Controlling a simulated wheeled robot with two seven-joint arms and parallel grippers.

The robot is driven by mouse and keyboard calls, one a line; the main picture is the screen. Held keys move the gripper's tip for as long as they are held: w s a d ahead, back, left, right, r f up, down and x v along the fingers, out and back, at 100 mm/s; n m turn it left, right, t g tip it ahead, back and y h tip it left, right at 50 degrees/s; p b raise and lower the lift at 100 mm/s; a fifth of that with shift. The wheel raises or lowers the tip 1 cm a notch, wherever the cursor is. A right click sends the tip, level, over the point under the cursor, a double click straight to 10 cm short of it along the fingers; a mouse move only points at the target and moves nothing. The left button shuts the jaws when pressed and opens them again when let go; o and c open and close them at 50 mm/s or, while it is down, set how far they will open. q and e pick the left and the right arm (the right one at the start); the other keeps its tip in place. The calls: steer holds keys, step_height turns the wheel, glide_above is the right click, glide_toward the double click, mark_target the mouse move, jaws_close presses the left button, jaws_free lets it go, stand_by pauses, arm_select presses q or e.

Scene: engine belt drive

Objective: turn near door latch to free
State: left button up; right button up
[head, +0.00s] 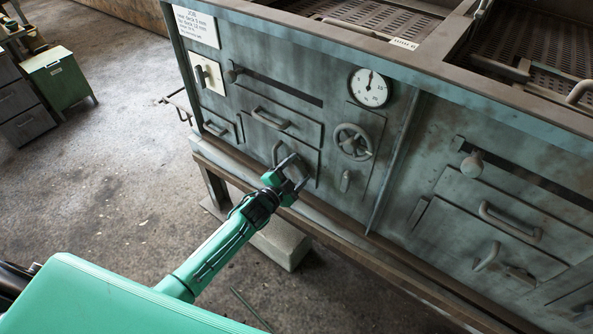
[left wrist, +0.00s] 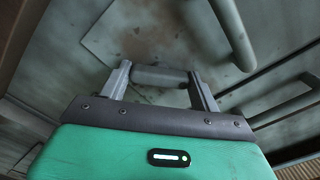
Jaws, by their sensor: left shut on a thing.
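The latch is a short grey curved handle (head: 277,152) on the lower part of a grey door (head: 258,138) in the machine's front. My left gripper (head: 293,172) is at this latch, its arm reaching in from the bottom left. In the left wrist view the gripper's two fingers (left wrist: 160,88) stand at either side of the grey latch bar (left wrist: 160,75), shut on it. The latch's pivot is partly hidden by the gripper. A door pull (head: 270,120) sits above the latch and also shows in the left wrist view (left wrist: 232,35). My right gripper is not in view.
A handwheel (head: 352,142) and a dial gauge (head: 370,88) are right of the door. A second door with its own pull (head: 510,222) and latch (head: 487,257) is farther right. A brown rail (head: 345,240) runs below the front. A green cabinet (head: 60,80) stands far left.

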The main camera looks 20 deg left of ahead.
arm_select(q)
steer(key=m, duration=0.3)
steer(key=shift+f+m+b, duration=0.1)
steer(key=shift+m+b, duration=0.2)
steer(key=shift+m, duration=1.2)
steer(key=shift+m+b, duration=0.5)
steer(key=shift+m, duration=0.5)
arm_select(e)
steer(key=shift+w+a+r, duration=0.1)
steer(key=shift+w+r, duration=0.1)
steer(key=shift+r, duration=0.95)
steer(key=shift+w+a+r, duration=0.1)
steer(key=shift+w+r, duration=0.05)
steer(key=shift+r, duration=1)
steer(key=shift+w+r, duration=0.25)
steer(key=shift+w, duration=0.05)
arm_select(q)
steer(key=o, duration=1)
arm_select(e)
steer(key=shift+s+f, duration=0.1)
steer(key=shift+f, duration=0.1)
